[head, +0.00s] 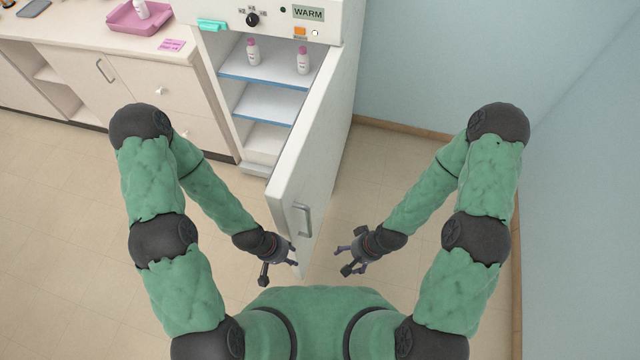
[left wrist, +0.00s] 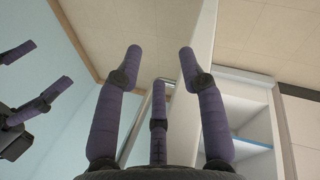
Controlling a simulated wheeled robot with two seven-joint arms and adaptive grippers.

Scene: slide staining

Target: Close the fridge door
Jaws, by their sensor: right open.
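The white fridge door (head: 318,160) stands wide open, swung out toward me from the right side of the fridge (head: 272,22). A grey bar handle (head: 304,220) is on its right face, near its free edge. My left gripper (head: 280,262) is at the door's near lower end, with its fingers spread and nothing visible between them. In the left wrist view the door (left wrist: 207,35) rises behind its fingers (left wrist: 160,60); contact is unclear. My right gripper (head: 350,262) is open and empty, right of the door; it also shows in the left wrist view (left wrist: 30,85).
Two pink-capped bottles (head: 253,52) (head: 303,60) stand on the fridge's upper blue shelf (head: 270,72). A counter (head: 85,40) with drawers and a pink tray (head: 135,20) is left of the fridge. Blue walls (head: 420,60) close the right side. The floor near the door looks clear.

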